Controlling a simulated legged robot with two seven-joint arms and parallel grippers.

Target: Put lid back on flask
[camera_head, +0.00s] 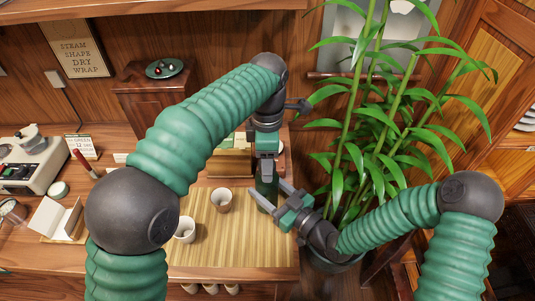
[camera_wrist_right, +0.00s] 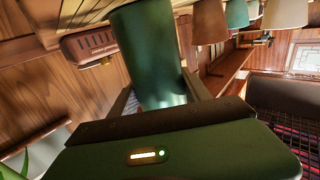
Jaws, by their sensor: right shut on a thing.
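The dark green flask (camera_head: 266,181) stands upright near the right end of the slatted bamboo mat (camera_head: 230,255). My right gripper (camera_head: 268,192) comes in from the right with its fingers on either side of the flask, shut on its body. In the right wrist view the flask (camera_wrist_right: 150,55) fills the space between the fingers. My left gripper (camera_head: 267,156) points down directly over the flask's top. It hides the flask's mouth, and its fingertips are too small and covered to tell whether they are shut. I cannot make out the lid separately.
Two pale cups, a nearer one (camera_head: 185,230) and a farther one (camera_head: 221,200), stand on the mat left of the flask. A leafy plant (camera_head: 375,130) rises close behind my right arm. A wooden cabinet (camera_head: 150,95) holds a small dish (camera_head: 165,68).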

